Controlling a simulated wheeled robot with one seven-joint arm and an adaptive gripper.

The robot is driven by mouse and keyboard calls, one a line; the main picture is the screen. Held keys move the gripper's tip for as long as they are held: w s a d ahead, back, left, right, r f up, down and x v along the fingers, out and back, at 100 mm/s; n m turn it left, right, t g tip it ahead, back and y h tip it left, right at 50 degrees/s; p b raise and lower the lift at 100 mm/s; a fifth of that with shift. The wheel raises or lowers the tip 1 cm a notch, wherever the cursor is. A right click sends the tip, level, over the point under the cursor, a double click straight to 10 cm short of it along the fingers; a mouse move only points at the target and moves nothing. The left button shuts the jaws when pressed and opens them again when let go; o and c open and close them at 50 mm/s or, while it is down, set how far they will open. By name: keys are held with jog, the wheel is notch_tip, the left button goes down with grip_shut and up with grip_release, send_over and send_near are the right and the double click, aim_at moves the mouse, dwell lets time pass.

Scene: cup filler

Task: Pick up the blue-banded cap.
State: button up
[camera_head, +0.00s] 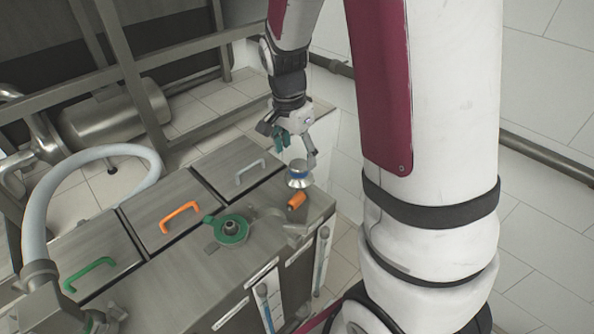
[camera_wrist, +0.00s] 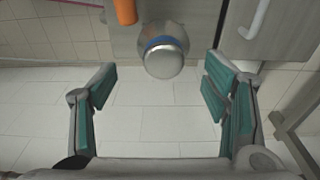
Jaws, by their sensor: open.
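The blue-banded cap (camera_head: 298,177) is a metal cap with a blue band, at the far right corner of the machine's steel top. In the wrist view the cap (camera_wrist: 164,58) shows at top centre, ahead of the fingertips and between their lines. My gripper (camera_head: 297,148) is just above and beside the cap in the head view. In the wrist view my gripper (camera_wrist: 160,82) is open, with teal finger pads wide apart and nothing between them.
An orange cylinder (camera_head: 297,200) is close beside the cap; it also shows in the wrist view (camera_wrist: 125,11). A green round fitting (camera_head: 231,229) lies farther left. Grey (camera_head: 251,170), orange (camera_head: 180,216) and green (camera_head: 89,274) handles rise from the lids. Tiled floor lies beyond the edge.

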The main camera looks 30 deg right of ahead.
aim_at(299, 164)
jog(key=shift+w+d+f, duration=0.1)
jog(key=shift+d+f, duration=0.15)
jog(key=shift+f, duration=0.75)
jog(key=shift+w+d+f, duration=0.15)
jog(key=shift+d+f, duration=0.05)
jog(key=shift+f, duration=0.8)
jog(key=shift+w+d+f, duration=0.1)
jog(key=shift+d+f, duration=0.15)
jog(key=shift+f, duration=0.75)
grip_shut()
jog(key=shift+r, duration=0.1)
